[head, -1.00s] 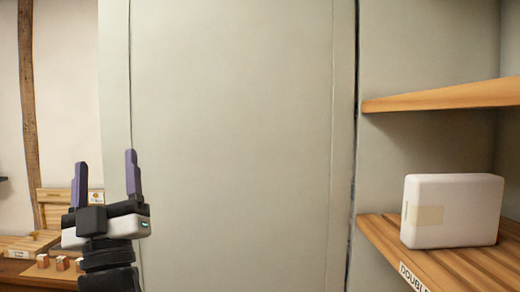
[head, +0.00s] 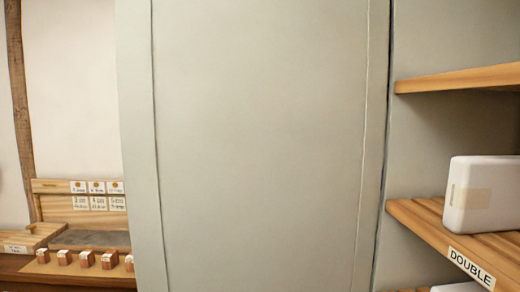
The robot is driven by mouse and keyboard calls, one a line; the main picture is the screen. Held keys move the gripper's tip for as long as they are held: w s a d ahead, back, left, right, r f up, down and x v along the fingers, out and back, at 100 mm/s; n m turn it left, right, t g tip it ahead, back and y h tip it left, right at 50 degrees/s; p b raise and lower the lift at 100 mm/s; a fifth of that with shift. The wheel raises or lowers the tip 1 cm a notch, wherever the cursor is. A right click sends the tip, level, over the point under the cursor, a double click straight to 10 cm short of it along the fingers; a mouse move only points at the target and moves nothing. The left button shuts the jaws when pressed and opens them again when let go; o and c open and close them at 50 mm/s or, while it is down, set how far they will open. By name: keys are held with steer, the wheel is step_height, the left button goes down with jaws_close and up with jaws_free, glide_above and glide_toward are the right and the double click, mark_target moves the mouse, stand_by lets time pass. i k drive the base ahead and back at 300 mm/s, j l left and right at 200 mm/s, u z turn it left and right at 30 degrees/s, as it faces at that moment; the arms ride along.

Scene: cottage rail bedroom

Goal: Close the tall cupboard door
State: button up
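The tall cupboard door (head: 262,150) is a pale grey-green panel that fills the middle of the head view. It stands open, its face towards me, with its right edge at the cupboard's side and its left edge free. To its right the cupboard's inside shows, with wooden shelves (head: 455,80). My gripper is not in the head view now, so its state and whether it touches the door are hidden.
A white box (head: 482,195) sits on a cupboard shelf labelled DOUBLE (head: 470,268). At left, a wooden bench (head: 75,280) holds several small copper-coloured blocks and a rack with cards (head: 60,203). A timber post (head: 20,110) stands on the pale wall.

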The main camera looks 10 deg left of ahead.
mark_target(252, 132)
steer(key=i+j+z, duration=0.15)
steer(key=j, duration=0.9)
steer(key=i+j+z, duration=0.15)
steer(key=j, duration=0.9)
steer(key=i+j+z, duration=0.1)
steer(key=j, duration=0.4)
steer(key=j+z, duration=0.15)
steer(key=j, duration=0.35)
steer(key=i+j+z, duration=0.15)
steer(key=i+j, duration=0.65)
steer(key=i, duration=0.15)
